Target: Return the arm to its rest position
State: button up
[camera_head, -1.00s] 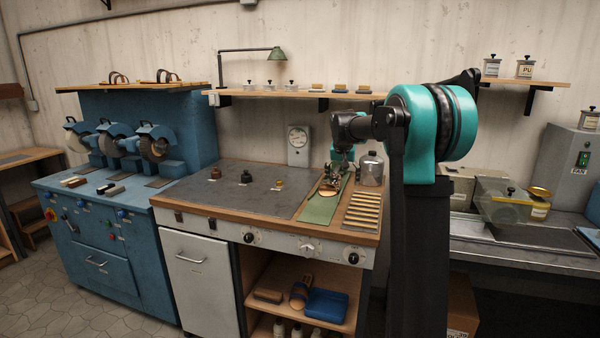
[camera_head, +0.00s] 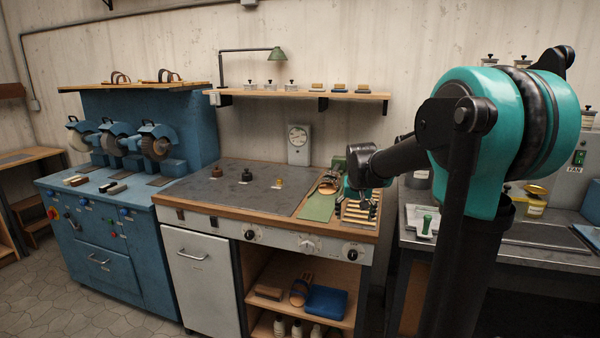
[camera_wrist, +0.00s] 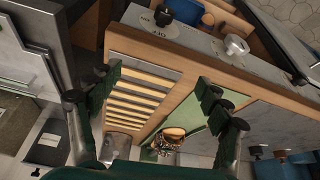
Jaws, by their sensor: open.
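My gripper (camera_head: 356,190) hangs above the slatted wooden rack (camera_head: 359,221) at the right end of the workbench in the head view. In the wrist view my gripper (camera_wrist: 160,93) has its two dark green fingers spread wide, with nothing between them. The wrist view also shows the slatted rack (camera_wrist: 140,92) below the fingers. My arm is bent and reaches in from the right. It hides part of the bench's right end and of the steel bench behind it.
Small weights (camera_head: 246,175) stand on the dark plate. A shelf (camera_head: 300,94) runs along the wall above.

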jog(key=s+f, duration=0.5)
jog(key=s, duration=0.4)
jog(key=s+f+n, duration=0.1)
jog(key=s+f, duration=0.4)
jog(key=s, duration=0.5)
jog(key=s+f, duration=0.5)
jog(key=s, duration=0.4)
jog(key=shift+s+d+f+n+y, duration=0.15)
jog(key=shift+d+n+y, duration=0.15)
jog(key=shift+d+n, duration=0.15)
